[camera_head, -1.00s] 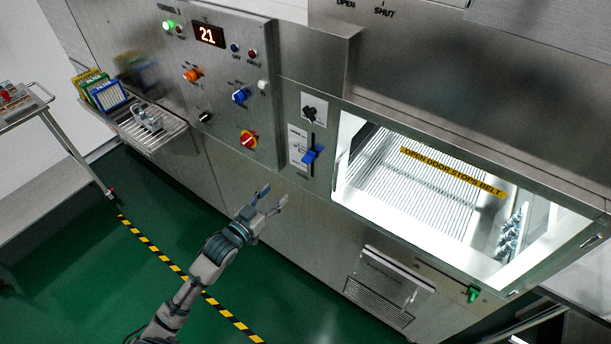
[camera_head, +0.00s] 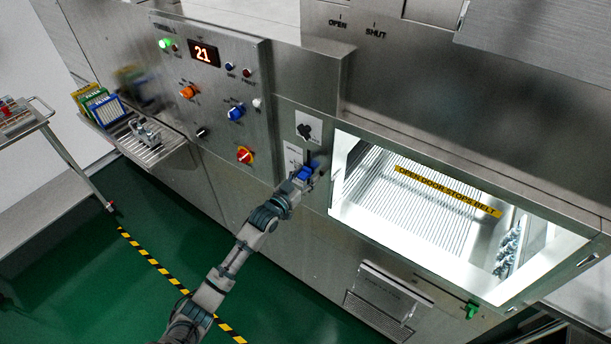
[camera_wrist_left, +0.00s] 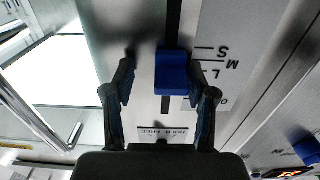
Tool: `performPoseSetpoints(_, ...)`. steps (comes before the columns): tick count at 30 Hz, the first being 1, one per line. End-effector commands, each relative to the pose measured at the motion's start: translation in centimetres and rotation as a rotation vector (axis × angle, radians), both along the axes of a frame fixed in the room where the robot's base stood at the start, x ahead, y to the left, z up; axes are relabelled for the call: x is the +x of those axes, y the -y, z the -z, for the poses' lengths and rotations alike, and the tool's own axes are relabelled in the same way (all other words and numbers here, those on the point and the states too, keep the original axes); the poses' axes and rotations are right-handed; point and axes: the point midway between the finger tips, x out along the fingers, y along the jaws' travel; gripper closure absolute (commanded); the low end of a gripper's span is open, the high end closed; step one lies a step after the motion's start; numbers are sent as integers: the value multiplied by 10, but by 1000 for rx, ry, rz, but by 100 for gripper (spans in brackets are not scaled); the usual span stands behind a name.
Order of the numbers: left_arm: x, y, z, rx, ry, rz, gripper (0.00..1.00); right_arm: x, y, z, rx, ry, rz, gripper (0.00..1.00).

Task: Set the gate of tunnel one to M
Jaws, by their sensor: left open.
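The tunnel gate control is a blue slider knob (camera_head: 305,173) on a dark vertical slot in the steel front, left of the lit opening. My left gripper (camera_wrist_left: 162,84) is open at the knob. In the left wrist view the knob (camera_wrist_left: 172,74) sits between the fingertips, nearer the right finger, with a gap on the left. Whether a finger touches it is unclear. The scale plate (camera_wrist_left: 228,55) beside the slot appears upside down with S, M and L marks; the knob is near these letters, but its exact mark cannot be told. My right gripper is not in view.
The control panel (camera_head: 220,100) with a red "21" display and several knobs is up and left of the slider. A black knob (camera_head: 304,131) sits just above the slot. The bright opening (camera_head: 400,215) is close on the right. Open green floor lies below left.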

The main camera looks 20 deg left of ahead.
Motion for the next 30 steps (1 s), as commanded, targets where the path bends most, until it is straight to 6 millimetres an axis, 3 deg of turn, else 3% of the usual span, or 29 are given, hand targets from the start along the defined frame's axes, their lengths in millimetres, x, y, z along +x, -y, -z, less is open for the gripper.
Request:
performPoseSetpoints(7, 1, -6, 2, -3, -1, -1, 44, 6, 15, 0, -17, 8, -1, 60)
performPoseSetpoints(14, 1, -4, 1, 0, -1, -3, 100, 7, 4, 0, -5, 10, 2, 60)
performPoseSetpoints(19, 2, -5, 1, 2, -1, -6, 100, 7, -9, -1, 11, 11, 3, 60)
performPoseSetpoints(27, 2, -3, 6, 1, -2, -2, 100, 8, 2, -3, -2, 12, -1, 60)
performPoseSetpoints(28, 2, -2, 6, 1, -2, -2, 67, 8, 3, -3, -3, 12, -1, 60)
performPoseSetpoints(30, 2, -2, 6, 1, -2, -2, 49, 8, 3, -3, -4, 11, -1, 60)
